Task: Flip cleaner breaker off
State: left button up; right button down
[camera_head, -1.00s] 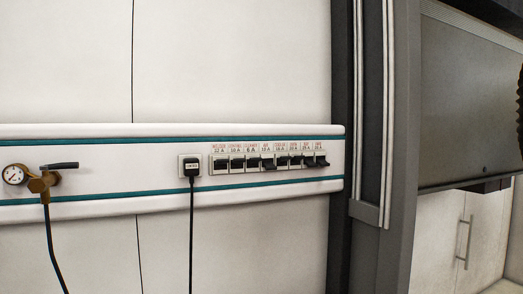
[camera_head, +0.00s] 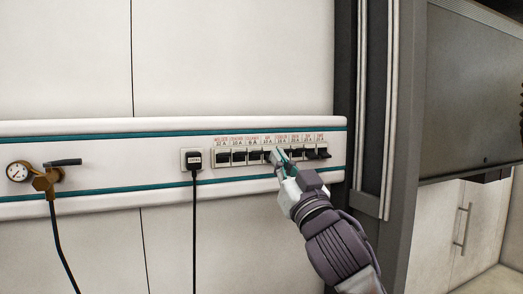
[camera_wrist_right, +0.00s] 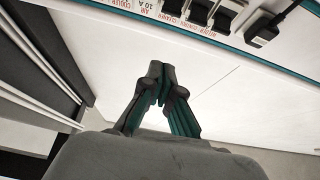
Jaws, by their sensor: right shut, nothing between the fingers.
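The cleaner breaker (camera_head: 254,155) is the third black switch from the left in the row on the wall rail. Its label reads roughly "cleaner, 6 A". Its lever sits much like those of the two switches to its left. My right gripper (camera_head: 278,155) is shut and empty, just right of it, over the middle of the row. It hides a switch there, and I cannot tell whether it touches the panel. In the right wrist view the fingertips (camera_wrist_right: 161,76) are together, below the cleaner breaker (camera_wrist_right: 172,7) in the picture. My left gripper is out of view.
Other breakers (camera_head: 223,155) sit close on both sides in the row. A black plug (camera_head: 194,159) with a hanging cable is left of the row. A gauge and valve (camera_head: 45,180) are at far left. A dark post (camera_head: 344,60) stands at right.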

notch_tip(320, 180, up, 5)
jog(key=p, duration=0.5)
send_over(256, 154)
jog(key=s+d, duration=0.1)
jog(key=s, duration=0.1)
jog(key=f, duration=0.2)
jog(key=f+p, duration=0.1)
jog(key=f, duration=0.1)
jog(key=shift+w+d, duration=0.15)
jog(key=shift+w, duration=0.1)
jog(key=shift+f, duration=0.1)
